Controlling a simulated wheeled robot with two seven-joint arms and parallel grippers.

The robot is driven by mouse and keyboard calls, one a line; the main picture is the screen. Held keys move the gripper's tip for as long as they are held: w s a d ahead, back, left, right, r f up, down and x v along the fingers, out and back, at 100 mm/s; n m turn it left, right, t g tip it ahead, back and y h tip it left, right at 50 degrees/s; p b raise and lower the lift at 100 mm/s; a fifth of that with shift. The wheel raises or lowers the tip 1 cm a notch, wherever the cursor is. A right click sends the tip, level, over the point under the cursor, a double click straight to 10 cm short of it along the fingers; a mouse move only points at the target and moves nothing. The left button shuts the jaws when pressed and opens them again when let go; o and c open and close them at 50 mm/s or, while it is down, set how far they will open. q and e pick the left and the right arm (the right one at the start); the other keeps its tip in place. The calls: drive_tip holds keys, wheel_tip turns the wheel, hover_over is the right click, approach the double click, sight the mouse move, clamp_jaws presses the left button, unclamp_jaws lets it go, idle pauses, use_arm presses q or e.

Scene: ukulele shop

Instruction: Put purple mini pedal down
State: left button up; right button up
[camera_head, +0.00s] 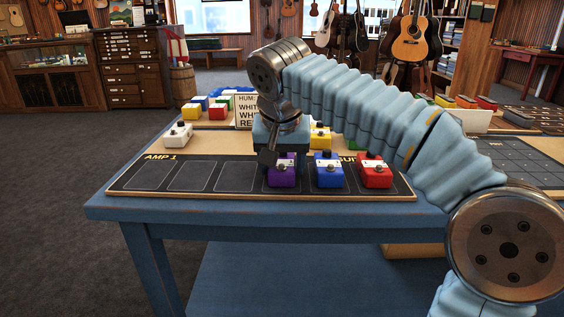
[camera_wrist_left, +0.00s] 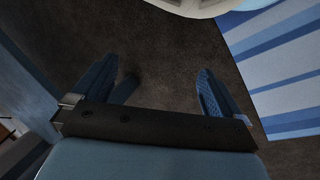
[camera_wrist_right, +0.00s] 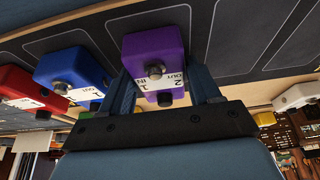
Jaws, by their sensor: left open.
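The purple mini pedal (camera_head: 283,175) is upright at the front of the black pedal board (camera_head: 161,186), left of the blue pedal. Its labelled side and knob show in the right wrist view (camera_wrist_right: 156,50). My right gripper (camera_wrist_right: 160,78) has its fingers at both sides of the purple pedal and looks shut on it. In the head view, my right wrist partly hides this grip. I cannot tell whether the pedal's base touches the board. My left gripper (camera_wrist_left: 163,82) is open and empty above the dark floor; it is not in the head view.
The blue pedal (camera_head: 328,172) and red pedal (camera_head: 375,172) stand to the right. Three outlined slots left of the purple pedal are bare. A white pedal (camera_head: 178,135) stands behind the board, and a sign (camera_head: 246,111) and several coloured pedals stand further back on the blue table (camera_head: 108,207).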

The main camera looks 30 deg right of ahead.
drive_tip(key=o, duration=0.3)
drive_tip(key=shift+p+v, duration=1.8)
drive_tip(key=shift+v, duration=4.35)
